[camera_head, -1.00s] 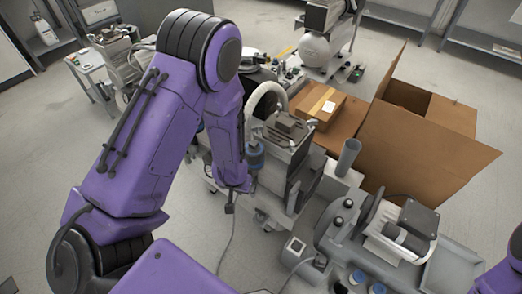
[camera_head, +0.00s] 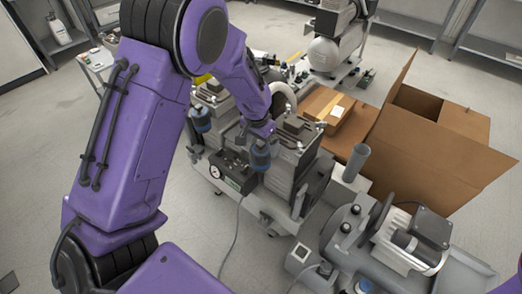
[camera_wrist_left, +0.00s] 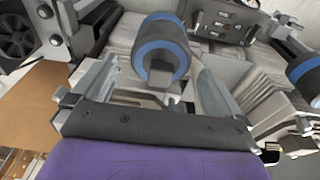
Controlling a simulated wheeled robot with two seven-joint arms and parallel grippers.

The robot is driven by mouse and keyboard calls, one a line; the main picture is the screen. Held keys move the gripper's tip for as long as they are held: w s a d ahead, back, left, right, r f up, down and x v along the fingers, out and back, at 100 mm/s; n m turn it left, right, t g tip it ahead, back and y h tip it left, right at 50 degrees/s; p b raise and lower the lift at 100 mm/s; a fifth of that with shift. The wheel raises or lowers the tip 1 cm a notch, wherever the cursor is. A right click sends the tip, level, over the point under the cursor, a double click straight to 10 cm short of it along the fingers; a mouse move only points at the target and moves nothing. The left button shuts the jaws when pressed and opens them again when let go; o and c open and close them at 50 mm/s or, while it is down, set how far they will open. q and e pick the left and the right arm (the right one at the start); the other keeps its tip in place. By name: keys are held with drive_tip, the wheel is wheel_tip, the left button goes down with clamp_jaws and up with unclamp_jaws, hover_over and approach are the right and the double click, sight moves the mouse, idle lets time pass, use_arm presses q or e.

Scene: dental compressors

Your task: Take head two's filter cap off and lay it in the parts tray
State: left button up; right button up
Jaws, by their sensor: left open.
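My left gripper (camera_head: 262,142) is open over the compressor heads at the centre of the head view. In the left wrist view the gripper's two fingers (camera_wrist_left: 156,88) stand apart, with a grey filter cap with a blue band (camera_wrist_left: 160,48) between and just beyond them. That cap (camera_head: 260,158) also shows right under the gripper in the head view. A second blue-banded cap (camera_head: 200,120) stands to its left; a cap also shows at the wrist view's right edge (camera_wrist_left: 308,74). I cannot read which head is two. A flat grey tray (camera_head: 468,274) lies at lower right.
A gauge box (camera_head: 228,172) sits on the cart in front of the heads. A large open carton (camera_head: 430,150) stands right. A motor unit (camera_head: 408,236) and grey cup (camera_head: 356,160) stand nearer the tray.

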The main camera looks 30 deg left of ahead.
use_arm(q)
drive_tip(key=shift+w+f, duration=0.1)
drive_tip(key=shift+f, duration=0.4)
drive_tip(key=shift+r, duration=0.1)
drive_tip(key=shift+c, duration=1.2)
drive_tip(key=c, duration=0.8)
drive_tip(key=shift+c, duration=0.2)
